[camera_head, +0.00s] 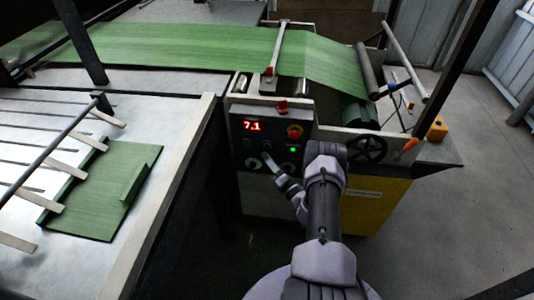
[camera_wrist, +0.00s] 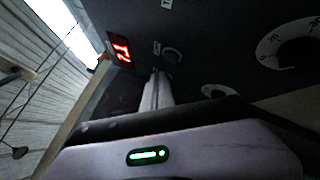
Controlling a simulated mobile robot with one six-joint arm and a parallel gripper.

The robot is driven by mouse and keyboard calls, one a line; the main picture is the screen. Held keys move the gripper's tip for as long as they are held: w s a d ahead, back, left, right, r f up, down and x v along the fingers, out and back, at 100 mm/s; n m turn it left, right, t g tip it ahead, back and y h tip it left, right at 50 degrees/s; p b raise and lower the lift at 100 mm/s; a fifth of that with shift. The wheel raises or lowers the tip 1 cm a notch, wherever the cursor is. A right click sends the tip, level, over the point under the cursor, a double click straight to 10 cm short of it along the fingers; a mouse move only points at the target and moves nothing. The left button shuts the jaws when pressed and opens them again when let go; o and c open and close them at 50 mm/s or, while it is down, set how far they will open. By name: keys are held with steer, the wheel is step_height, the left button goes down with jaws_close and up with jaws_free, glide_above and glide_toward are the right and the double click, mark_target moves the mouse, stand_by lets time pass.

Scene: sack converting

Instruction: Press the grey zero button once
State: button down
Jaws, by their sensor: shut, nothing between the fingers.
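A dark control panel (camera_head: 240,165) on the machine front carries a red display (camera_head: 252,126) reading 7.1. The display also shows in the wrist view (camera_wrist: 120,49). A small round dark-grey button (camera_wrist: 172,55) sits beside the display in the wrist view; its label is too small to read, so I cannot confirm that it is the zero button. My gripper (camera_head: 267,158) is shut and empty, its fingers pointing at the panel below the display. In the wrist view the fingertips (camera_wrist: 157,75) are just below that button; I cannot tell whether they touch the panel.
A red knob on yellow (camera_head: 294,131) and a green light (camera_head: 293,149) are right of the display. White-ringed dials (camera_head: 254,163) sit lower on the panel. A handwheel (camera_head: 367,150) stands right of my arm. A metal table (camera_head: 120,262) with green sacking lies left.

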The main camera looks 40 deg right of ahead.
steer(key=shift+w+d, duration=0.3)
steer(key=shift+d, duration=0.05)
stand_by(1.8)
steer(key=shift+w+d+b, duration=0.3)
steer(key=shift+b, duration=0.45)
steer(key=shift+w+d+b, duration=0.25)
steer(key=shift+d+b, duration=0.05)
steer(key=shift+b, duration=0.1)
steer(key=shift+s+a+r, duration=0.1)
stand_by(0.5)
steer(key=shift+s+a+p, duration=0.4)
steer(key=shift+s+a, duration=0.05)
steer(key=shift+a, duration=0.1)
